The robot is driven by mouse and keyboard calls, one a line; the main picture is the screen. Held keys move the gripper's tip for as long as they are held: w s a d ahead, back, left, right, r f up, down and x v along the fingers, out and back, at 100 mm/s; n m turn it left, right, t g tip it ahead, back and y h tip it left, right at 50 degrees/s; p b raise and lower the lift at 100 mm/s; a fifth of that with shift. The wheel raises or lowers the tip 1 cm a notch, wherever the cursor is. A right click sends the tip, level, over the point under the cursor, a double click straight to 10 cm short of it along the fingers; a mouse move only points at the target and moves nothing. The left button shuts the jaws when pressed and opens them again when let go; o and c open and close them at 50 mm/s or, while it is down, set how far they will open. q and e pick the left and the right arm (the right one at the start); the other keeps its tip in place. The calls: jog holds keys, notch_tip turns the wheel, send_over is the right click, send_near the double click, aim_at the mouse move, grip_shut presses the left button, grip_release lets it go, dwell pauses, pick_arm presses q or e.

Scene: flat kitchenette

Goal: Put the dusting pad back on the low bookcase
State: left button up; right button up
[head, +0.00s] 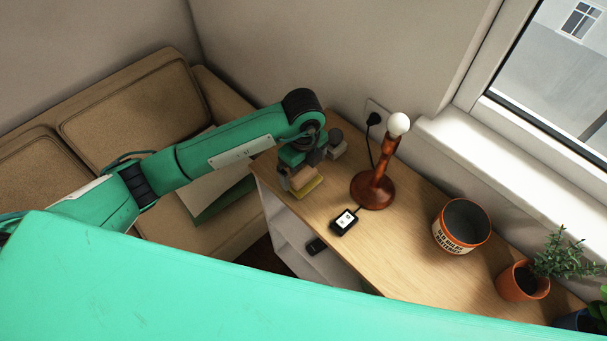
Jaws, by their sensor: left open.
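The dusting pad (309,188), a small block with a tan top and a yellow lower edge, is on or just above the left end of the wooden top of the low bookcase (400,262). My left gripper (293,179) reaches down right at the pad, with its jaws open. The gripper and wrist hide part of the pad, so I cannot tell whether the fingers touch it. My right gripper is not in view.
A lamp with a reddish-brown base (373,189) and a black device (344,222) stand right of the pad. An orange-rimmed pot (462,226) and a potted plant (523,281) are farther right. A sofa (138,108) is at left. A dark object (316,246) lies on a lower shelf.

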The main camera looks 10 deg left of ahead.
aim_at(304, 175)
pick_arm(q)
notch_tip(304, 175, up, 9)
jog(key=b, duration=0.1)
jog(key=shift+f+b, duration=0.2)
jog(key=shift+b, duration=0.2)
jog(key=shift+d, duration=0.1)
